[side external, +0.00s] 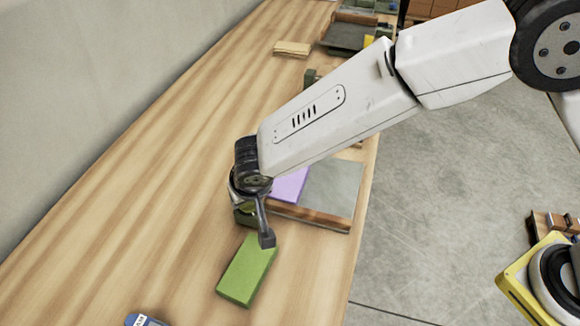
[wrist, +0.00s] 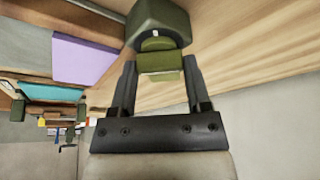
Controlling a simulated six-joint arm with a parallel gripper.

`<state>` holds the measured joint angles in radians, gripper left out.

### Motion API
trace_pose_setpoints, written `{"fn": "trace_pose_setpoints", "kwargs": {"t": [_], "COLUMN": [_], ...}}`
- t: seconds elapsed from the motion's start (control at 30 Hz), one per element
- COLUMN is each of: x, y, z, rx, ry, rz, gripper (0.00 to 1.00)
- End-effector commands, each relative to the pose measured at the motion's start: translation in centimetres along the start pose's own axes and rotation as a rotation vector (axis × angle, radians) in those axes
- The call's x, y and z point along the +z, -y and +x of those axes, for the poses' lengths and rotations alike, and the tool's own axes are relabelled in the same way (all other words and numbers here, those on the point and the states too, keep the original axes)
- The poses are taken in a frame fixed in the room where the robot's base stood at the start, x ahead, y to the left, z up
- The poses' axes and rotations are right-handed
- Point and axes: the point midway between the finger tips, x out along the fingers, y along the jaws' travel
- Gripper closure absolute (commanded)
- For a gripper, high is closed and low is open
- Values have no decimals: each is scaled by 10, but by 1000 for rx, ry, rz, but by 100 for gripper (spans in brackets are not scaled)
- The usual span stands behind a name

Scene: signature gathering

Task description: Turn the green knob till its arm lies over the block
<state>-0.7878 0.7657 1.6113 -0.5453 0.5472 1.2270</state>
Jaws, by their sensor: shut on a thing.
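The green knob (wrist: 160,62) is an olive bar on a dark green body with a white mark. In the wrist view my gripper (wrist: 158,78) has one finger on each side of this bar and is shut on it. In the side view my gripper (side external: 251,205) is low at the dark green body (side external: 243,217) and hides most of it. A dark grey piece with a thick end (side external: 267,239) reaches toward the camera, overlapping the upper right corner of a lime green block (side external: 246,272) in the picture. I cannot tell whether it is the knob's arm or a finger.
A tray (side external: 334,190) with a purple slab (side external: 288,185) stands close to the right of my gripper. A thin wooden piece (side external: 292,48) and a dark tray (side external: 347,37) lie far back. A blue item (side external: 144,320) is at the front edge. The table's left side is clear.

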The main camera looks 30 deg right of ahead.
Motion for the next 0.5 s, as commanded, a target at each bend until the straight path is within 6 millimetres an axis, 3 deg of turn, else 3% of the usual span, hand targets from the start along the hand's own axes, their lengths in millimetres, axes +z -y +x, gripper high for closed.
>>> {"fn": "trace_pose_setpoints", "kwargs": {"t": [0.5], "x": [0], "y": [1], "z": [0], "rx": [66], "ry": [-1], "rz": [151], "gripper": [100]}}
